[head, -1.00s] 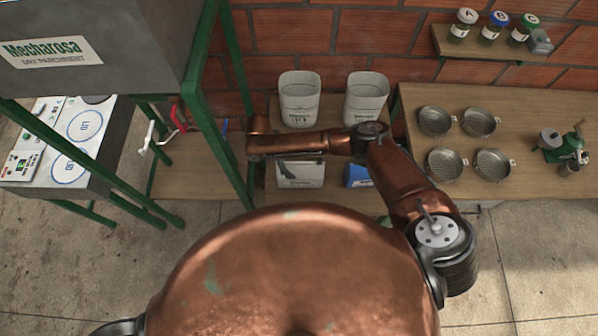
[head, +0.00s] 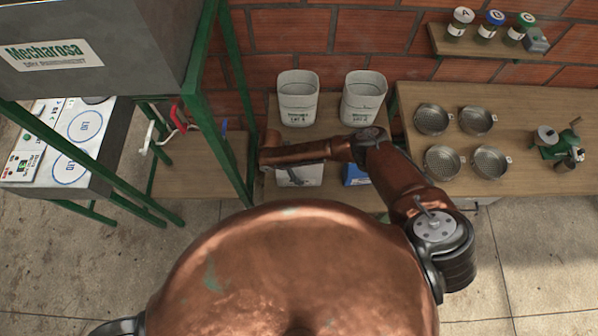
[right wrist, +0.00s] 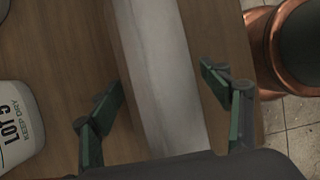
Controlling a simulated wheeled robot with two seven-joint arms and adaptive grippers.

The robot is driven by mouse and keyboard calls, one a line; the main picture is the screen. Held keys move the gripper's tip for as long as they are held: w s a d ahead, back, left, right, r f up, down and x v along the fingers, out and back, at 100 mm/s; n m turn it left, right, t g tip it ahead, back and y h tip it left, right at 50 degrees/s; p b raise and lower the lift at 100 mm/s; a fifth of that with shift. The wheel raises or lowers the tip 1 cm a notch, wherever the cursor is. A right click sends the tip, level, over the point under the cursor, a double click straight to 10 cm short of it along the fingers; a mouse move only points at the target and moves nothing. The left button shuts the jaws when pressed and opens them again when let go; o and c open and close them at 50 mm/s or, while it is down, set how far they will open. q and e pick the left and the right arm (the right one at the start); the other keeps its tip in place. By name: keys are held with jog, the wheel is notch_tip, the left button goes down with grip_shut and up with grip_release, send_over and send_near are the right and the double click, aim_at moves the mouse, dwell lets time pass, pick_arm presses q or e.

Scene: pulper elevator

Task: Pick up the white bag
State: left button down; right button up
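The white bag (head: 309,176) stands on the wooden table below my right forearm, which partly hides it in the head view. In the right wrist view, a long pale top of what looks like this bag (right wrist: 160,45) runs between the fingers. My right gripper (right wrist: 162,80) is open, one finger on each side of it, with a visible gap on both sides. In the head view the right gripper is mostly hidden by my arm. My left gripper is not in view.
Two pale lot containers (head: 298,98) (head: 363,99) stand behind; a labelled one (right wrist: 14,122) is at left in the wrist view. A blue item (head: 356,176) is right of the bag. Several metal sieves (head: 443,162) and a green grinder (head: 558,148) occupy the right table. A green frame (head: 229,110) is left.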

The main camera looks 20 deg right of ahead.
jog(key=c, duration=1.6)
jog(key=shift+r, duration=0.1)
